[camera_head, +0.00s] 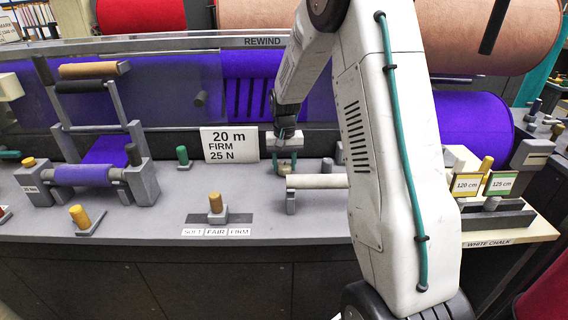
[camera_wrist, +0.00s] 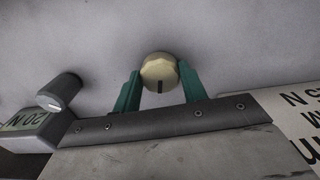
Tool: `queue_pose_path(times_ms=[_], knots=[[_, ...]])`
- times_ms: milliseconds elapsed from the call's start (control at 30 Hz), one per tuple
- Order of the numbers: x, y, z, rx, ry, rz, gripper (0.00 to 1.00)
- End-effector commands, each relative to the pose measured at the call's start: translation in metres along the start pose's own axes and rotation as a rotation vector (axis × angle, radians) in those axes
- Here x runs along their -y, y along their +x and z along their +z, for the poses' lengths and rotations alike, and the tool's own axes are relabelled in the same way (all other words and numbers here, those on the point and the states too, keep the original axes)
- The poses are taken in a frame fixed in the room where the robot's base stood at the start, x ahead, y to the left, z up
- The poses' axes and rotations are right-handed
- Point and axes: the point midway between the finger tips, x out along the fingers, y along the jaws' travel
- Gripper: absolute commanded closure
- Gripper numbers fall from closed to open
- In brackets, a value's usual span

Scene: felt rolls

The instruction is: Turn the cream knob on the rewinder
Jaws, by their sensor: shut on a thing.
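The cream knob (camera_wrist: 159,70) shows in the wrist view as a faceted, roughly octagonal head with a dark mark near its lower edge. My gripper (camera_wrist: 160,76) has one teal finger on each side of it and is shut on it. In the head view my gripper (camera_head: 285,160) points down at the rewinder's grey deck (camera_head: 330,222), right of the "20 m FIRM 25 N" sign (camera_head: 230,144). The knob is too small and covered there to make out clearly.
A cream bar (camera_head: 317,181) on a grey post stands just in front of my gripper. A green knob (camera_head: 183,157) is to the left. A tan lever (camera_head: 215,202) stands above the SOFT/FAIR/FIRM labels. A purple roll (camera_head: 470,130) lies behind my arm. The front deck is mostly clear.

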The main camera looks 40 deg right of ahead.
Motion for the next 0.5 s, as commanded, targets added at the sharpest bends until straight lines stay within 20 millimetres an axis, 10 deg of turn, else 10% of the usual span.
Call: queue_pose_path(times_ms=[500], knots=[[0.0013,-0.0008,-0.0004,-0.002,0.146,-0.001,0.81]])
